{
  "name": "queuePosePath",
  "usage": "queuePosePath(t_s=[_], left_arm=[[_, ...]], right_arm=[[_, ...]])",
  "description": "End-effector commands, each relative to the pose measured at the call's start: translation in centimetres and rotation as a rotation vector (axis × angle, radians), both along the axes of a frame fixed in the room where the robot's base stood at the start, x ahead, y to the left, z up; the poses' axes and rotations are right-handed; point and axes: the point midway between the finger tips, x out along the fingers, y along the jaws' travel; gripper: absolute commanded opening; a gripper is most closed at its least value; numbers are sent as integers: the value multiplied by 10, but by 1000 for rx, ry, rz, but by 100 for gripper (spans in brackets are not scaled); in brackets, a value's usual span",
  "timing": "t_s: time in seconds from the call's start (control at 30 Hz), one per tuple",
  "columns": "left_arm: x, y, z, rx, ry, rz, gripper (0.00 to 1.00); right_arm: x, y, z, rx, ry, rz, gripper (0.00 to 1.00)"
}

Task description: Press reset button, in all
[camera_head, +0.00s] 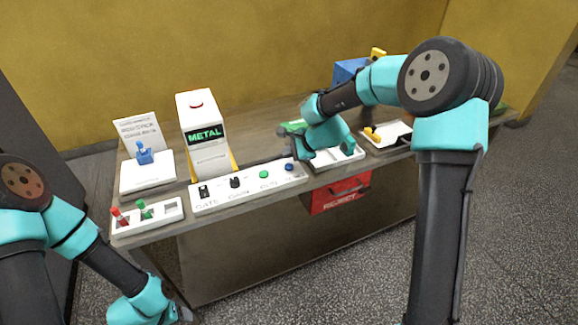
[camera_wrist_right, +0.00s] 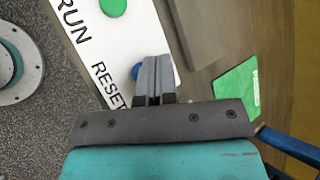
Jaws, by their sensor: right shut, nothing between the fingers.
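A white control panel (camera_head: 213,197) lies along the table's front edge. It carries a black gate switch (camera_head: 203,192), a black clamp knob (camera_head: 235,183), a green run button (camera_head: 263,174) and a blue reset button (camera_head: 289,167). In the right wrist view the blue reset button (camera_wrist_right: 137,71) is partly hidden behind my right gripper (camera_wrist_right: 156,60), beside the word RESET. My right gripper is shut and empty, with its fingertips over or close beside the button; I cannot tell whether they touch. My left gripper (camera_head: 178,314) is low at the front left, its jaws unclear.
A white detector (camera_head: 205,157) with a red top button and a METAL display stands behind the panel. A red reject bin (camera_head: 341,193) hangs at the front. A white board with red and green levers (camera_head: 143,209) lies left. A tray with a yellow piece (camera_head: 373,134) lies right.

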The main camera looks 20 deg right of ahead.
Motion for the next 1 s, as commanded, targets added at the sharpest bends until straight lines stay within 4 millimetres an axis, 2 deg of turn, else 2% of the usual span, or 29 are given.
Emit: queuePosePath(t_s=[0.1, 0.27, 1.0], left_arm=[[0, 0, 0, 0, 0, 0, 61], [0, 0, 0, 0, 0, 0, 61], [0, 0, 0, 0, 0, 0, 61]], right_arm=[[0, 0, -12, 0, 2, 0, 0], [0, 0, -19, -1, 0, -1, 0], [0, 0, -20, 0, -1, 1, 0]])
